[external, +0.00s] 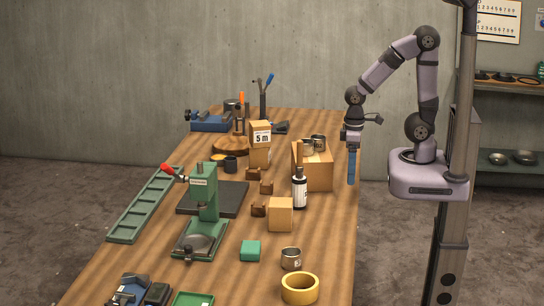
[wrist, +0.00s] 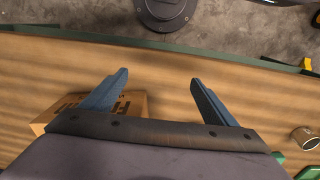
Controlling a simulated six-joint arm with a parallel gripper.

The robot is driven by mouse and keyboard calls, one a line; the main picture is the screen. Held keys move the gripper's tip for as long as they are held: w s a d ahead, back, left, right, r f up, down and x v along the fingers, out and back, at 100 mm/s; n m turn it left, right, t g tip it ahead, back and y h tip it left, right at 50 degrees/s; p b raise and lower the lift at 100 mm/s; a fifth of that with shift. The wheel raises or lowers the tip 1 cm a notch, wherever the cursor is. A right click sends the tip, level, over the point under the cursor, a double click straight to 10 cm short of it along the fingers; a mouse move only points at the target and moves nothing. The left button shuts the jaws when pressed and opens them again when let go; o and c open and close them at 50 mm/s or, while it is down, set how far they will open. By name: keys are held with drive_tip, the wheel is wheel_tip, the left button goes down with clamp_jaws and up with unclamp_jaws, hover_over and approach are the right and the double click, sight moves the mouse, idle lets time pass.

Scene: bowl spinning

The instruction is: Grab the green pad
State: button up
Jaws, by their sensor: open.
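A small green block (external: 250,250), which looks like the green pad, lies on the wooden table in the external view, left of a metal cup (external: 291,258). My gripper (external: 351,168) hangs pointing down by the table's right edge, well apart from and farther back than the green block. In the wrist view my gripper (wrist: 158,78) shows two blue fingers spread wide with nothing between them. A bit of green (wrist: 278,157) shows at the lower right there; I cannot tell whether it is the same block.
A cardboard box (external: 318,170) with cans on it stands left of my gripper. A green press (external: 203,205) is left of the block. A green tray (external: 193,299) lies in front.

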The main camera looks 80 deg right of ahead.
drive_tip(key=w+a+r+n+t+y, duration=0.15)
drive_tip(key=w+a, duration=0.35)
drive_tip(key=a, duration=0.6)
drive_tip(key=w+a+r+n+t+y, duration=0.1)
drive_tip(key=w+a+n+t+y, duration=0.3)
drive_tip(key=a, duration=0.6)
drive_tip(key=w+a+r+t+h, duration=0.1)
drive_tip(key=w+a, duration=0.6)
drive_tip(key=a, duration=0.4)
drive_tip(key=m+t, duration=0.2)
drive_tip(key=t, duration=0.2)
approach(252, 246)
wheel_tip(252, 246, up, 3)
drive_tip(key=s+a, duration=0.1)
drive_tip(key=s+f+h, duration=0.1)
drive_tip(key=s+a+f+m+t, duration=0.1)
drive_tip(key=s+f+m+t+h, duration=0.1)
drive_tip(key=shift+s+a+t+h+b, duration=0.15)
drive_tip(key=shift+a+t+h+b, duration=0.1)
drive_tip(key=shift+h+b, duration=0.1)
drive_tip(key=shift+s+d+f, duration=0.1)
drive_tip(key=shift+s+f, duration=0.05)
drive_tip(key=shift+s, duration=0.1)
drive_tip(key=shift+h, duration=0.3)
drive_tip(key=shift+r+p+x, duration=0.2)
drive_tip(key=shift+p+x, duration=1.2)
drive_tip(key=shift+x, duration=4.65)
drive_tip(key=shift+w, duration=0.1)
